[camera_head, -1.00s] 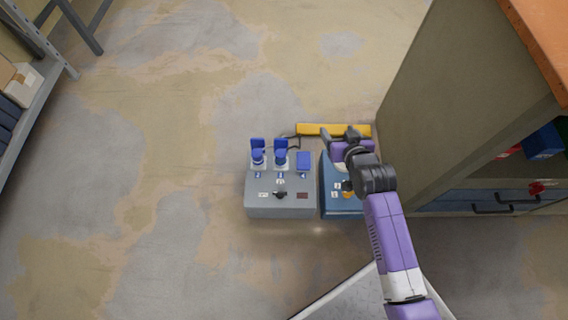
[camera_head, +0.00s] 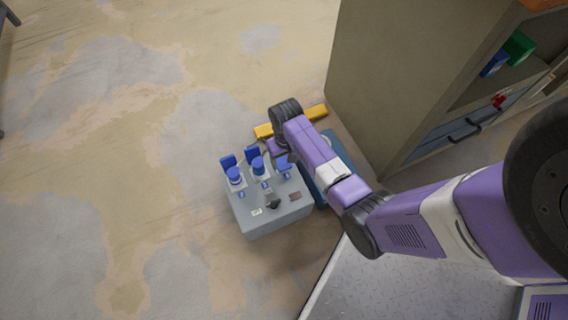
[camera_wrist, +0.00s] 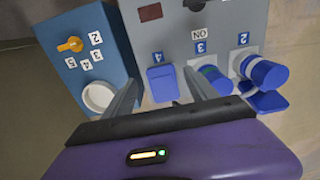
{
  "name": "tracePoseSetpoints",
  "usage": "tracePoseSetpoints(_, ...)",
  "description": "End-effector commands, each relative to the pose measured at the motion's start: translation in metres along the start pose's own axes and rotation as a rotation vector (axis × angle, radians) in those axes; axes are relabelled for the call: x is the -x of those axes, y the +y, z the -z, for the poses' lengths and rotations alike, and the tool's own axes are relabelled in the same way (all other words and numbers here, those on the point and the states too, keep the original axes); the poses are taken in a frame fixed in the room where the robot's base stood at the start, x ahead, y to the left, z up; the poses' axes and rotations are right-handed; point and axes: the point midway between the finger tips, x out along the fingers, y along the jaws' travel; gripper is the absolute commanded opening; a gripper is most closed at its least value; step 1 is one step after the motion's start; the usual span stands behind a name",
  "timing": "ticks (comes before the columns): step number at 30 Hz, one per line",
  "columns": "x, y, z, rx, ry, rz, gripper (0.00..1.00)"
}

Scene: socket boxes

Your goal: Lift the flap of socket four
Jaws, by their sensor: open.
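The grey socket box (camera_head: 270,212) stands on the floor; it fills the upper middle of the wrist view (camera_wrist: 172,36). Socket four's blue flap (camera_wrist: 162,82) lies down below its "4" label (camera_wrist: 157,57), and part of it shows beside my arm in the head view (camera_head: 284,166). My gripper (camera_wrist: 161,88) is open, one finger on each side of this flap in the wrist view. I cannot tell whether a finger touches it. In the head view my arm mostly hides the gripper.
Sockets two and three hold blue plugs (camera_wrist: 264,73) (camera_wrist: 212,78), with raised flaps behind them. A blue box (camera_wrist: 88,52) with a yellow knob and white round socket adjoins the grey box. A yellow bar (camera_head: 290,121) lies behind. A cabinet (camera_head: 385,85) stands right; floor on the left is clear.

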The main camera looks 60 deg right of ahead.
Motion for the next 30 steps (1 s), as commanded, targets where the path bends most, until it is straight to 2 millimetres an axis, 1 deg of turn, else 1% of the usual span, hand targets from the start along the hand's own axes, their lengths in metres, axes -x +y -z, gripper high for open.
tracePoseSetpoints(1, -0.014, 0.000, 0.000, 0.000, 0.000, 0.000, 0.66)
tracePoseSetpoints(3, -0.025, 0.000, 0.000, 0.001, -0.001, 0.000, 0.66)
tracePoseSetpoints(6, -0.037, 0.000, 0.000, 0.001, 0.001, 0.000, 0.66)
tracePoseSetpoints(9, -0.045, 0.000, 0.000, 0.001, 0.001, 0.000, 0.66)
tracePoseSetpoints(13, -0.049, 0.000, 0.001, 0.001, 0.003, 0.001, 0.66)
tracePoseSetpoints(20, -0.049, 0.000, 0.001, 0.001, 0.003, 0.000, 0.66)
tracePoseSetpoints(21, -0.049, 0.000, 0.001, 0.001, 0.003, 0.000, 0.62)
tracePoseSetpoints(23, -0.049, 0.000, 0.001, 0.001, 0.003, 0.000, 0.51)
tracePoseSetpoints(24, -0.049, 0.000, 0.001, 0.001, 0.003, 0.000, 0.43)
tracePoseSetpoints(26, -0.049, 0.000, 0.001, 0.001, 0.003, 0.000, 0.31)
tracePoseSetpoints(30, -0.049, 0.000, 0.001, 0.001, 0.003, 0.000, 0.04)
